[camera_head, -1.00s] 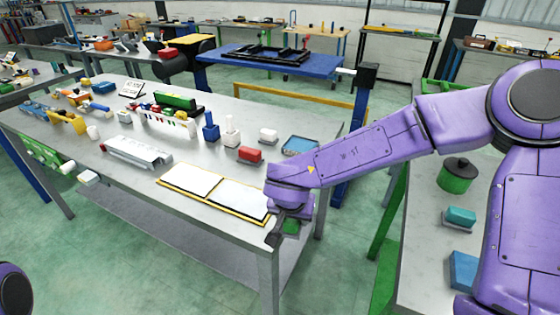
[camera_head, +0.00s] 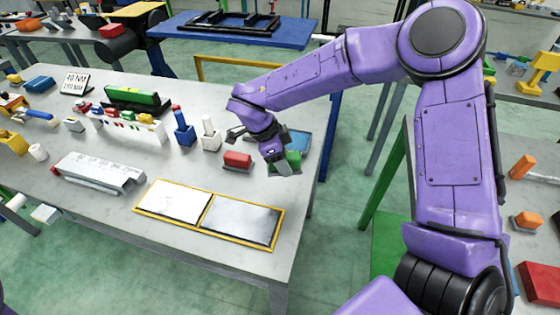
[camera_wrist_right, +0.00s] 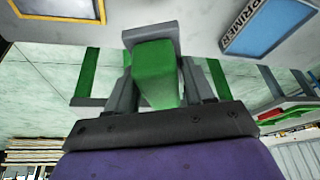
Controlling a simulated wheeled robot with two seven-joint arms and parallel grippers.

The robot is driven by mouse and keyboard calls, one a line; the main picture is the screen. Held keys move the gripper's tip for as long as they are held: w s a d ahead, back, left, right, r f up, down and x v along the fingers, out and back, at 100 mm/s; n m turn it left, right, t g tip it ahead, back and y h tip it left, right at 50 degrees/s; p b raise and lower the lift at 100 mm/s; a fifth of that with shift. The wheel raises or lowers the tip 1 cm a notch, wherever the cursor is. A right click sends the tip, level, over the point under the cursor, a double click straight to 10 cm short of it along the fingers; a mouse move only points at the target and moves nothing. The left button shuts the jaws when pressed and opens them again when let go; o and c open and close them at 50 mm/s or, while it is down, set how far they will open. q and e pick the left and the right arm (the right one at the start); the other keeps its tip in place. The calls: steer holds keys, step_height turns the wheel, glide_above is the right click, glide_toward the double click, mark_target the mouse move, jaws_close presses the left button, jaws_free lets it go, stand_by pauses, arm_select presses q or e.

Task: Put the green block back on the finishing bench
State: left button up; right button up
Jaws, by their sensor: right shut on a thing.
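The green block (camera_head: 292,158) is in my right gripper (camera_head: 280,165), over the right end of the grey bench (camera_head: 110,220). In the right wrist view the green block (camera_wrist_right: 153,70) sits between the two grey fingers, with a grey piece across its far end. The gripper partly hides the block in the head view, and I cannot tell whether it touches the bench top. The bench, which looks like the finishing bench, has a blue tray (camera_head: 301,139) just behind the block; in the wrist view this tray (camera_wrist_right: 268,24) is marked PRIMER. My left gripper is not in view.
A red block (camera_head: 237,160) on a grey base stands left of the gripper. A yellow-framed panel pair (camera_head: 242,218) lies nearer the front. A white piece (camera_head: 210,135) and a blue piece (camera_head: 184,133) stand farther left. The bench's right edge is close to the gripper.

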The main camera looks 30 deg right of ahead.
steer(key=w+f, duration=0.1)
steer(key=w+d+f, duration=0.1)
steer(key=f, duration=0.1)
steer(key=shift+d+p, duration=0.2)
steer(key=shift+p, duration=0.15)
steer(key=w+f, duration=0.1)
steer(key=w+d+f, duration=0.1)
steer(key=w+f, duration=0.1)
steer(key=shift+w+f, duration=0.2)
step_height(320, 180, down, 2)
steer(key=shift+s+f+p, duration=0.1)
steer(key=shift+f+p, duration=0.15)
steer(key=shift+p, duration=0.2)
steer(key=shift+s+r, duration=0.2)
steer(key=shift+s, duration=0.25)
steer(key=shift+w+f, duration=0.2)
steer(key=shift+f, duration=0.1)
steer(key=o, duration=1.1)
steer(key=shift+w, duration=0.15)
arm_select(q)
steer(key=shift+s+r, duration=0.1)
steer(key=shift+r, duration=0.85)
arm_select(e)
steer(key=shift+s+r, duration=0.1)
steer(key=shift+s, duration=0.1)
